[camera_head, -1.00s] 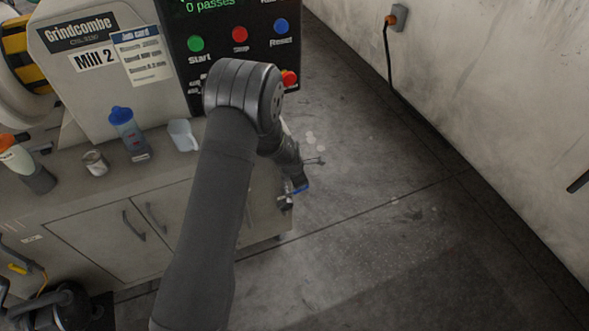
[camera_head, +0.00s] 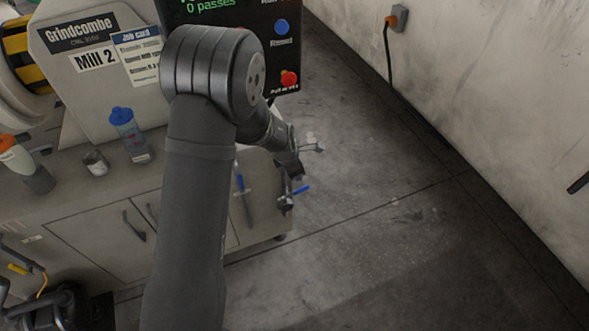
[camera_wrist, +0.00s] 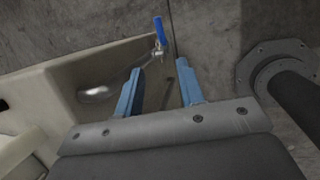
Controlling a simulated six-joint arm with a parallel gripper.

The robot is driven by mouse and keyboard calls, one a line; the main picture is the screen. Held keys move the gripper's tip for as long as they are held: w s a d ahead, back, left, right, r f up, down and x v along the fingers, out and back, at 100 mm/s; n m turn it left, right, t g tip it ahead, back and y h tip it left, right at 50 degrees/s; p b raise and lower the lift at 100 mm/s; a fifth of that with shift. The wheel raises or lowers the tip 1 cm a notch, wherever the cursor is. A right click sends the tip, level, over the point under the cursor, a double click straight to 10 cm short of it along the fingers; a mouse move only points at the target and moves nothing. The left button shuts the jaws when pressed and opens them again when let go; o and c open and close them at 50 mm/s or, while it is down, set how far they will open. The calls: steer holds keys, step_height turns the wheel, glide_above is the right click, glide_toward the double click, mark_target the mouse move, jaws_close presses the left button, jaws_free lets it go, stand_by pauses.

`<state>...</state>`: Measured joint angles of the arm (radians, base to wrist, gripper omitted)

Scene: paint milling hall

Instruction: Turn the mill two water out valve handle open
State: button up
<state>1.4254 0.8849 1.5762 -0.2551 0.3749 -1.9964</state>
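The valve (camera_head: 286,203) sits low at the right end of the Mill 2 cabinet, with a blue lever handle (camera_head: 301,190) sticking out to the right. In the wrist view the blue handle (camera_wrist: 159,32) points up the picture from a small metal valve body (camera_wrist: 158,53) beside the cabinet's side. My gripper (camera_wrist: 159,66) is open, its two blue-grey fingers apart with nothing between them. The handle lies just beyond the fingertips, and no contact shows. In the head view my gripper (camera_head: 293,172) is just above the valve, partly hidden by my wrist.
The Mill 2 cabinet (camera_head: 95,210) carries a blue-capped bottle (camera_head: 128,135) and a small can (camera_head: 96,162). A blue-handled tool (camera_head: 240,184) hangs at the cabinet front. A red stop button (camera_head: 290,78) is on the panel. Floor (camera_head: 400,220) to the right is clear.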

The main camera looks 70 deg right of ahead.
steer(key=shift+f, duration=0.1)
steer(key=c, duration=0.4)
steer(key=a+f+m, duration=0.1)
steer(key=m, duration=0.1)
steer(key=s+a+f+m+y, duration=0.1)
steer(key=f+m, duration=0.1)
steer(key=a+f+m+t+y, duration=0.1)
steer(key=m, duration=0.1)
steer(key=shift+s+a+f, duration=0.1)
steer(key=shift+s+f, duration=0.2)
jaws_close()
steer(key=a+f+m+t, duration=0.2)
steer(key=f+m+t, duration=0.25)
steer(key=m, duration=0.95)
steer(key=a+f+m+t, duration=0.25)
steer(key=f+m, duration=0.35)
steer(key=m, duration=0.7)
steer(key=s+d+f+m+h, duration=0.2)
steer(key=s+d+m+h, duration=0.15)
steer(key=m, duration=0.65)
steer(key=s+d+f+m+h, duration=0.2)
steer(key=s+m+h, duration=0.25)
steer(key=m, duration=0.45)
steer(key=x, duration=1)
steer(key=shift+w+r, duration=0.2)
steer(key=shift+r, duration=0.5)
steer(key=shift+w+r, duration=0.25)
steer(key=shift+r, duration=0.45)
steer(key=shift+w+r, duration=0.2)
steer(key=shift+r, duration=0.5)
